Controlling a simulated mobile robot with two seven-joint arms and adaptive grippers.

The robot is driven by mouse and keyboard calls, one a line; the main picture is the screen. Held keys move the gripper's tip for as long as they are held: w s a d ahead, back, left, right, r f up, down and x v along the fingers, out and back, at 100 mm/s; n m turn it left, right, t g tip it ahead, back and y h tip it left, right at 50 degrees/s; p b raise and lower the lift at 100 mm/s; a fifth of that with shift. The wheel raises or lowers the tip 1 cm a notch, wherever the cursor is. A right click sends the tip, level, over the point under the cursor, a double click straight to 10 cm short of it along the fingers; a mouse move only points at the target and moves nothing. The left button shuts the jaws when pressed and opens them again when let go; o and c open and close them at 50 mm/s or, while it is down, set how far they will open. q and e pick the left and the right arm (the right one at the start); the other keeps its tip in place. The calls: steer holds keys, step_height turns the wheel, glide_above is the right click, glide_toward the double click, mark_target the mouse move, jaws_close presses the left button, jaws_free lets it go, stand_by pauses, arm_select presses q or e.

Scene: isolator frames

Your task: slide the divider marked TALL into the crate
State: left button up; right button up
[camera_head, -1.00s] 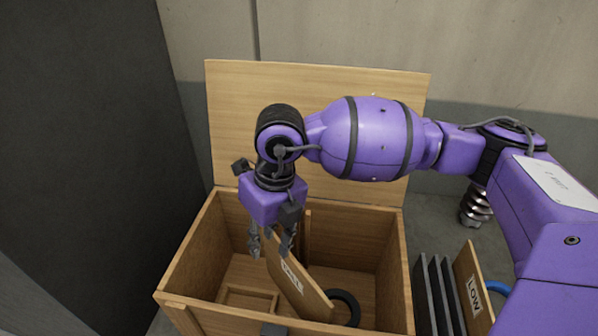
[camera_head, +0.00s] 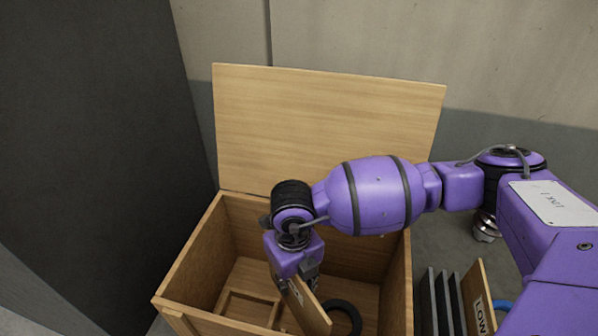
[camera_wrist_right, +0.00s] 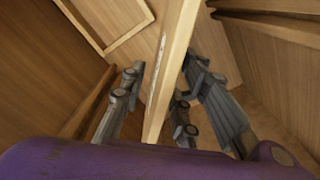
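The divider (camera_head: 311,309), a wooden board with a partly covered label, stands inside the open wooden crate (camera_head: 398,285). I cannot tell whether its edges sit in a slot. My right gripper (camera_head: 294,274) is down in the crate at the board's upper edge. In the right wrist view the board (camera_wrist_right: 171,68) runs between the fingers of the right gripper (camera_wrist_right: 160,75). A gap shows between the left finger and the board, so the gripper is open around it. The far finger is mostly hidden in the head view. My left gripper is out of view.
The crate's raised lid (camera_head: 330,125) stands behind. A dark ring (camera_head: 346,311) and a low wooden frame (camera_head: 238,303) lie on the crate floor. Right of the crate stand grey upright plates (camera_head: 442,298), a divider marked LOW (camera_head: 477,292) and a blue ring (camera_head: 502,306).

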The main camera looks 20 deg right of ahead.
steer(key=shift+w+f, duration=0.1)
steer(key=shift+f, duration=0.25)
jaws_close()
steer(key=shift+r, duration=0.1)
